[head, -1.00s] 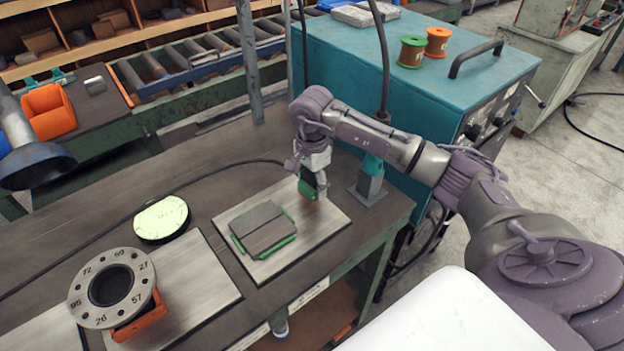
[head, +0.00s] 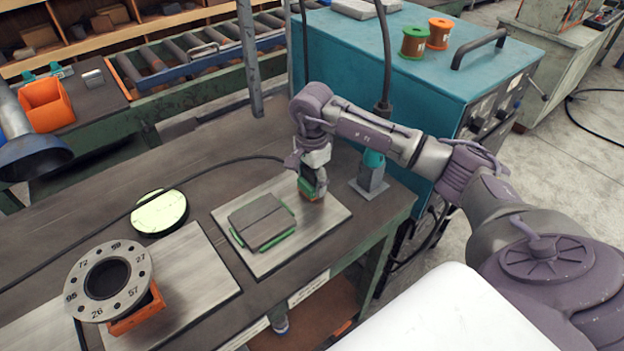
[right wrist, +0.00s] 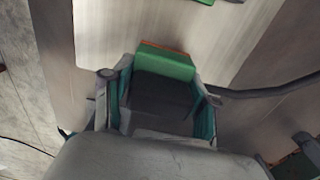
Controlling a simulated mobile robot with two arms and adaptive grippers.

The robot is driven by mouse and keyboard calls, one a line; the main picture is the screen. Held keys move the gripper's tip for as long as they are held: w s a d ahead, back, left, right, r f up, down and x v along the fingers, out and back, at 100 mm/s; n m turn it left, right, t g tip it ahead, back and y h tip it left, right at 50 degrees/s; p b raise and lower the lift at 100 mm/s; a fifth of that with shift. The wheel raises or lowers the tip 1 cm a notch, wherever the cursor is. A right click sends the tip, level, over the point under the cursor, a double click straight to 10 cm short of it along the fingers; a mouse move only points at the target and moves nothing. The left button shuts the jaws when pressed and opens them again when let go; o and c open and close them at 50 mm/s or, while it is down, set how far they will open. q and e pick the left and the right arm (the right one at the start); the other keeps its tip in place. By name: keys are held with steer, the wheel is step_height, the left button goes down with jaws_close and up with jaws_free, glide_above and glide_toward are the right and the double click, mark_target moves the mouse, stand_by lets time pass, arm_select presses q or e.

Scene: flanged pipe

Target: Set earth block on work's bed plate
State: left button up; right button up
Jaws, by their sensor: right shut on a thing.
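The earth block (head: 305,188) is small, green with a copper-orange edge. My right gripper (head: 312,185) is shut on it above the right part of a pale steel bed plate (head: 325,212). In the right wrist view the block (right wrist: 165,65) sits between the fingers (right wrist: 160,95), over the pale plate (right wrist: 110,30). I cannot tell whether its underside touches the plate. On this plate lie dark joined plates (head: 262,220) with green edges, left of the gripper. A second bed plate (head: 205,275) carries a numbered round flange (head: 137,275) on an orange support (head: 140,312). My left gripper is not in view.
A grey stand with a teal top (head: 371,178) is close right of the gripper. A teal machine (head: 430,85) with spools and a hanging cable stands behind it. A round pale-green-topped disc (head: 160,213) lies left of the plate. A black cable crosses the bench.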

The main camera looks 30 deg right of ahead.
steer(key=shift+f+b, duration=0.6)
stand_by(0.4)
steer(key=o, duration=1.2)
steer(key=shift+o, duration=0.2)
steer(key=shift+f, duration=0.1)
step_height(320, 180, up, 12)
steer(key=shift+f, duration=0.1)
step_height(320, 180, up, 9)
steer(key=p, duration=0.6)
steer(key=shift+r, duration=0.2)
